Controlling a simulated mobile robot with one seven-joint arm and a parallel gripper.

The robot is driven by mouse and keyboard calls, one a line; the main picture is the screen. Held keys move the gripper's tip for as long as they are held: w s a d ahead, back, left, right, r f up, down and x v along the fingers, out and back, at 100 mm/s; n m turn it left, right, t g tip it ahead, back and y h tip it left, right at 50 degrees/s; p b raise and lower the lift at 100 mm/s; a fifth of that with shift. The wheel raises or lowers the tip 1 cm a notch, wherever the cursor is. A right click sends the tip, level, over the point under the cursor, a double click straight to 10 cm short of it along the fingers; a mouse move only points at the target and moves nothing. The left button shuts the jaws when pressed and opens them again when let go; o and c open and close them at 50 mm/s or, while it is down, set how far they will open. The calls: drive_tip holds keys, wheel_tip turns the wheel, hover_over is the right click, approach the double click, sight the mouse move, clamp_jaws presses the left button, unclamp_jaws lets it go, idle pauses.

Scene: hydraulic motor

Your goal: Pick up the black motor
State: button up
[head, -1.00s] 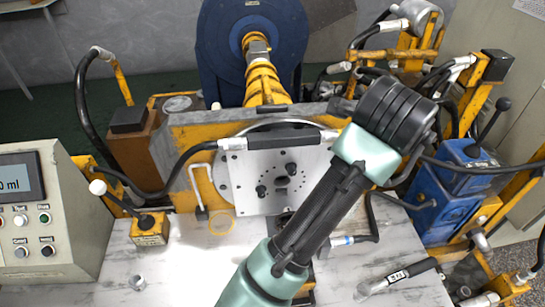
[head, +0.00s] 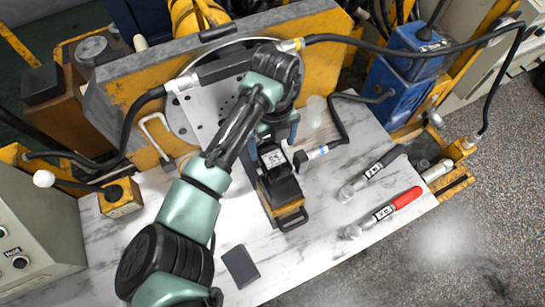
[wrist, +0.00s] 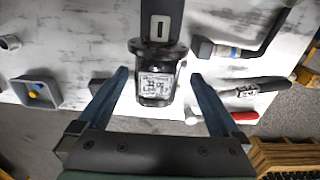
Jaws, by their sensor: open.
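The black motor (head: 272,160) is a small dark block with a white printed label, near the middle of the marble-topped table. In the wrist view the motor (wrist: 157,88) is centred, with its label facing the camera. My gripper (head: 274,138) is open above it in the head view, its blue fingers partly hidden by my wrist. In the wrist view my gripper (wrist: 160,78) has one finger on each side of the motor, with a visible gap on both sides. Whether the fingertips reach down to the motor's level I cannot tell.
A yellow-and-black fixture (head: 285,200) stands just in front of the motor. A black-handled tool (head: 370,175) and a red-handled tool (head: 385,212) lie to the right. A yellow-framed plate (head: 130,85) with hoses rises behind. A dark flat piece (head: 240,266) lies near the front edge.

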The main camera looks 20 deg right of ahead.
sight(272, 149)
drive_tip(key=shift+f+p, duration=0.45)
drive_tip(key=shift+f, duration=2.25)
drive_tip(key=shift+w, duration=0.1)
clamp_jaws()
drive_tip(key=shift+w+d+r, duration=0.1)
drive_tip(key=shift+r, duration=0.05)
